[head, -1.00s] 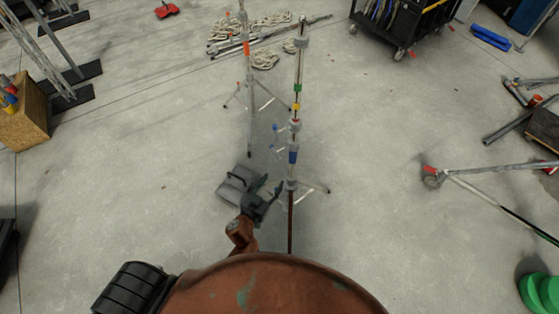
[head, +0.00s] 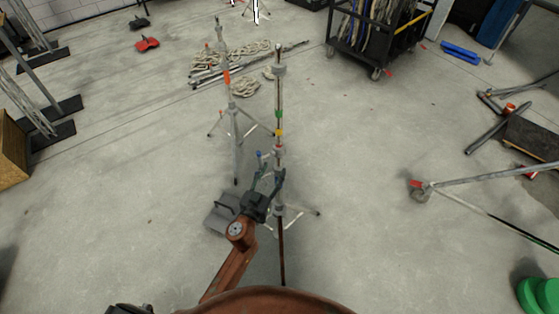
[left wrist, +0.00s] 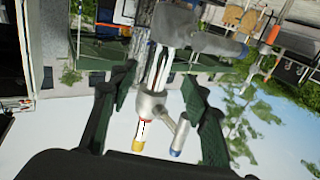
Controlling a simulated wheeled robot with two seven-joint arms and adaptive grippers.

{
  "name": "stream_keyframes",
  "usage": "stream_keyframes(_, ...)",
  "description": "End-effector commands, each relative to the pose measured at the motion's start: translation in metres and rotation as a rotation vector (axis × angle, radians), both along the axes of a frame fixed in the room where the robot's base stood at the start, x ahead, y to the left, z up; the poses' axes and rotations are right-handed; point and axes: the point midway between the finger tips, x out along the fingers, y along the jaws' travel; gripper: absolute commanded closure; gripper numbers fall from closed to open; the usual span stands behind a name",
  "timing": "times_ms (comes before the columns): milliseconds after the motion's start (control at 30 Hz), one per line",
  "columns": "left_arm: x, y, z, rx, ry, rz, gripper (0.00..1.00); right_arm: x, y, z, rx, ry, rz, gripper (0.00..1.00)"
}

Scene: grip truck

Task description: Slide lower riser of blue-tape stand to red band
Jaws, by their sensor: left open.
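The blue-tape stand (head: 278,90) stands upright in the middle of the head view, with green and yellow bands on its pole. A red band (left wrist: 145,122) and yellow band (left wrist: 138,146) show beyond the collar. Finger contact cannot be told. My right gripper is not in view.
An orange-taped stand (head: 227,80) stands close behind to the left. A grey weight (head: 222,212) lies on the floor by the stand's base. Coiled rope (head: 245,87) and a black cart (head: 375,45) are at the back.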

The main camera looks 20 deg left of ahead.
Motion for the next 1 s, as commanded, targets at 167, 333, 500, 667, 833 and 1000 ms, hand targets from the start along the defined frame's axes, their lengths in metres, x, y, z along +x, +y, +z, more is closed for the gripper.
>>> stream_keyframes(167,0.027,-0.003,0.000,-0.001,-0.001,0.000,0.56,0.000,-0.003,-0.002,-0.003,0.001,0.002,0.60)
stream_keyframes(333,0.048,-0.005,-0.001,-0.002,0.000,0.000,0.56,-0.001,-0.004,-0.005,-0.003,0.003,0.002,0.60)
stream_keyframes(500,0.061,-0.005,-0.001,-0.002,0.001,0.001,0.56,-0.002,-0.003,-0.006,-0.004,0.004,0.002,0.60)
stream_keyframes(667,0.066,-0.006,0.000,0.000,0.000,0.001,0.56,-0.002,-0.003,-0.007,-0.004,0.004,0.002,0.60)
stream_keyframes(833,0.067,-0.006,0.000,0.000,0.000,0.001,0.56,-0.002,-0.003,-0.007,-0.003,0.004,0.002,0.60)
stream_keyframes(1000,0.067,-0.006,0.000,0.000,0.001,0.001,0.62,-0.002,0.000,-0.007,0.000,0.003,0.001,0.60)
